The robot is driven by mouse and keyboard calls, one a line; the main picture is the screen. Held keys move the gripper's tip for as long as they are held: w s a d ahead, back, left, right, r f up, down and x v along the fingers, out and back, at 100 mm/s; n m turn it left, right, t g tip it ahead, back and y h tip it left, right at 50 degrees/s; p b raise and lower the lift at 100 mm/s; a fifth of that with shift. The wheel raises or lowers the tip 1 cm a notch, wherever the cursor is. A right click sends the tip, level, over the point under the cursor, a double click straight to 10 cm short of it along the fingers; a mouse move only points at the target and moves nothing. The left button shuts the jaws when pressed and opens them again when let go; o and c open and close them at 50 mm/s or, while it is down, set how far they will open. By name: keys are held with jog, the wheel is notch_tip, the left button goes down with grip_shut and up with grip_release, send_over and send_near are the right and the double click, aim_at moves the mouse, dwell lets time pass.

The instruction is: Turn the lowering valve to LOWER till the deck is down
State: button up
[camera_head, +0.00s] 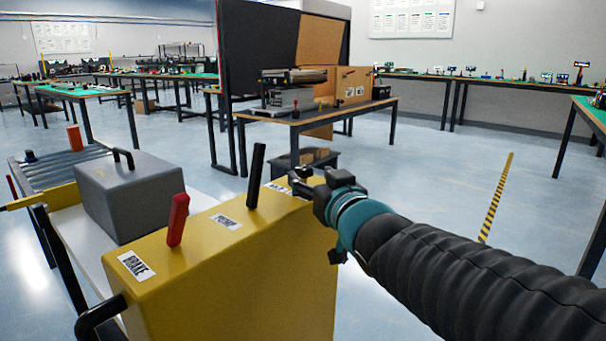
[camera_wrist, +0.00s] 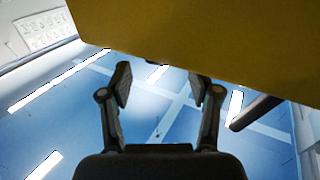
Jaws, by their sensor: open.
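A yellow console (camera_head: 240,270) stands in the foreground of the head view. It carries a red lever (camera_head: 178,220) by a BRAKE label (camera_head: 136,265) and a black lever (camera_head: 256,176) by a PUMP label (camera_head: 226,221). A third label (camera_head: 276,187) at its far right end is partly covered by my gripper (camera_head: 298,182), and I cannot make out the valve there. In the wrist view my gripper (camera_wrist: 161,86) is open, with nothing seen between its fingers, and the console's yellow side (camera_wrist: 210,40) fills the top. A pale flat deck (camera_head: 82,235) lies left of the console.
A grey box (camera_head: 130,193) with a black handle sits on the deck. A roller conveyor (camera_head: 62,168) adjoins it behind. A table (camera_head: 320,116) with a machine stands beyond. The floor (camera_head: 440,180) on the right is clear, with a yellow-black striped strip (camera_head: 496,197).

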aim_at(307, 172)
jog(key=shift+x, duration=2.75)
jog(key=c, duration=1.2)
